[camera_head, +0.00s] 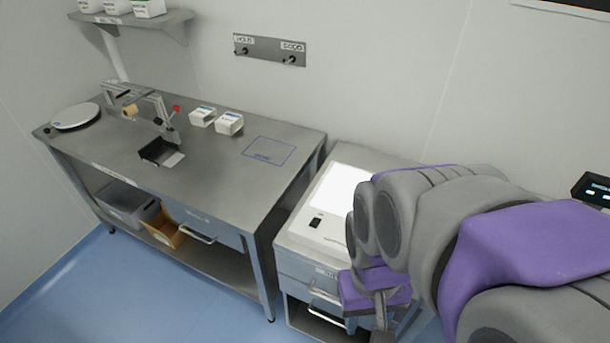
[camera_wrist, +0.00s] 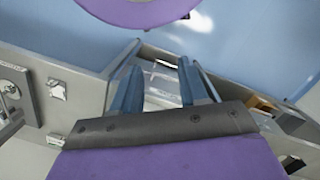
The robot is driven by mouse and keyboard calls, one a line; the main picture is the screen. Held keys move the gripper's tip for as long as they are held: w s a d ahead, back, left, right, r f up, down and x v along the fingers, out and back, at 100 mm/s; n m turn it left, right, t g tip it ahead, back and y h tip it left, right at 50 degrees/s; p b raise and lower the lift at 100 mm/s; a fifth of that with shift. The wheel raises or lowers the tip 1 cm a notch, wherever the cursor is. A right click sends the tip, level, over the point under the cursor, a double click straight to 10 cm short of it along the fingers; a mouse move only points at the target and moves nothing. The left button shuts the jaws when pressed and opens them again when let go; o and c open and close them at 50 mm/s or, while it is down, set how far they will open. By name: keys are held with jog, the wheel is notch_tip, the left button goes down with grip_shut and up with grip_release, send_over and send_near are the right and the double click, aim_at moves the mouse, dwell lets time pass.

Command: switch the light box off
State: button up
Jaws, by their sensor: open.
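The light box (camera_head: 299,233) sits on the right-hand cabinet in the head view. Its panel (camera_head: 343,188) glows bright white, and a small black rocker switch (camera_head: 315,222) is on its front left. My arm hides the right part of the box. My gripper (camera_head: 383,326) hangs pointing down at the cabinet's front, right of and lower in the picture than the switch. In the wrist view my gripper (camera_wrist: 158,68) shows two blue fingers spread apart with nothing held between them. I cannot make out the switch in the wrist view.
A steel bench (camera_head: 215,178) stands to the left, holding a round white plate (camera_head: 75,116), a dispenser-like fixture (camera_head: 140,104) and two small white boxes (camera_head: 229,123). The cabinet drawer has a handle (camera_head: 324,296) near my gripper. Blue floor (camera_head: 130,290) is clear in front.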

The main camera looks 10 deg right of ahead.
jog(key=shift+o, duration=0.7)
jog(key=w+d+r+m, duration=0.2)
jog(key=w+m, duration=0.1)
jog(key=w, duration=1)
jog(key=shift+w+r+p, duration=0.2)
jog(key=shift+r+p, duration=0.1)
jog(key=shift+p, duration=0.1)
jog(key=m+t+p, duration=0.2)
jog(key=m, duration=0.1)
send_over(317, 219)
notch_tip(317, 219, down, 8)
jog(key=r, duration=0.1)
notch_tip(317, 219, down, 17)
jog(key=shift+f+b, duration=0.1)
jog(key=shift+b, duration=1)
